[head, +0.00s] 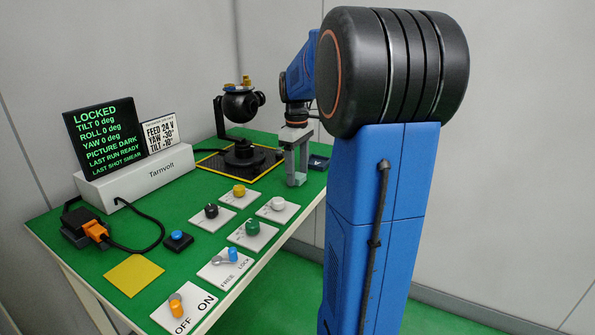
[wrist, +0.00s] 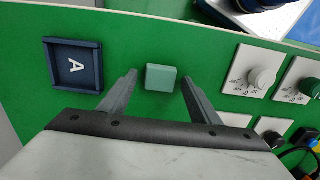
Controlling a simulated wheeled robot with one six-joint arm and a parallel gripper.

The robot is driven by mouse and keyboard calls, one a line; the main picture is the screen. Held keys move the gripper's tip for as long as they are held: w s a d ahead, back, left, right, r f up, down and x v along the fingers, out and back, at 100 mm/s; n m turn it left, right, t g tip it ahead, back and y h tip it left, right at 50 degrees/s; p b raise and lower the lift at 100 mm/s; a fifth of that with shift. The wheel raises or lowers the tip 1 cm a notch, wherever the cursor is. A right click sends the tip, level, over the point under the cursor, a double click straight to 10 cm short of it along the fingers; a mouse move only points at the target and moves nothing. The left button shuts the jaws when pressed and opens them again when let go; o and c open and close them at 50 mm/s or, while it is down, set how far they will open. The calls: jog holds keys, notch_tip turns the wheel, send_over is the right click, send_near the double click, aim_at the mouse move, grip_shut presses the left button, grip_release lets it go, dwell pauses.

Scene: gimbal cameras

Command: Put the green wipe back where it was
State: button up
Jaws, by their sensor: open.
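The green wipe (wrist: 161,78) is a small pale green block lying on the green table top in the wrist view. My gripper (wrist: 158,80) is open, with one finger on each side of the wipe and gaps visible at both sides. I cannot tell how far above the table the fingertips are. A dark blue square tray (wrist: 54,88) marked A lies to the left of the wipe and looks empty.
Several knob plates (wrist: 250,73) lie right of the gripper in the wrist view. In the head view the gimbal camera (head: 241,104) stands on a dark mat behind, and the display box (head: 140,175) is at left. A yellow square (head: 134,275) lies at front left.

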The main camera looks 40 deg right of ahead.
aim_at(297, 175)
notch_tip(297, 175, up, 12)
dwell(0.6)
jog(key=shift+r, duration=0.1)
dwell(0.4)
